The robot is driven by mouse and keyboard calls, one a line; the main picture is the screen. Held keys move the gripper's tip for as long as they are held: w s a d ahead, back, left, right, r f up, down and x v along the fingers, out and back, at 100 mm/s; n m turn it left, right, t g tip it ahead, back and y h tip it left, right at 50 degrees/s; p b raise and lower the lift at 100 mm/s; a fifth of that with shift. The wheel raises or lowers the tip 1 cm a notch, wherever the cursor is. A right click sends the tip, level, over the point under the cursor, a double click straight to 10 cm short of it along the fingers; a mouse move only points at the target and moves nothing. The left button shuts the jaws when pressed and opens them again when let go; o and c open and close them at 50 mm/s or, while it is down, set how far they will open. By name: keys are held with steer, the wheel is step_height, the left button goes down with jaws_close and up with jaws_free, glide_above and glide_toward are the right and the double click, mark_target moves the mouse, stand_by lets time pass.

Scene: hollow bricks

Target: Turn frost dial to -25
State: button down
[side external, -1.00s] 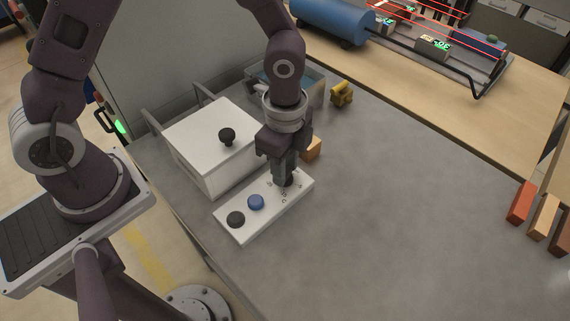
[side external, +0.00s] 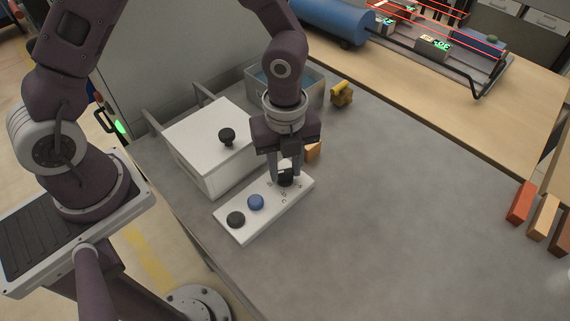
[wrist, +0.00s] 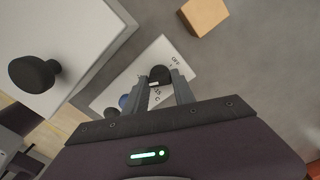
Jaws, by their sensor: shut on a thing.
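The white control panel (side external: 240,227) lies on the grey table. It carries a black knob (side external: 236,219) at its near-left end, a blue button (side external: 256,202) in the middle and the dark dial (side external: 286,178) at its far-right end. My gripper (side external: 286,182) points down over the far end and is shut on the dial. In the wrist view the dial (wrist: 160,75) sits between the two fingertips (wrist: 161,82). Markings reading "OFF" and part of "-15" show around it; other markings are hidden by my fingers.
A white box with a black-knobbed lid (side external: 210,135) stands close to the left of the panel. An orange-tan block (side external: 313,151) lies just behind it. A grey bin (side external: 310,82) and a yellow-brown object (side external: 341,94) are farther back.

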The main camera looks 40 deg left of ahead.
mark_target(285, 171)
steer(key=shift+m, duration=0.3)
steer(key=c, duration=1)
jaws_free()
steer(key=shift+c, duration=0.2)
step_height(285, 171, up, 7)
steer(key=shift+r, duration=0.1)
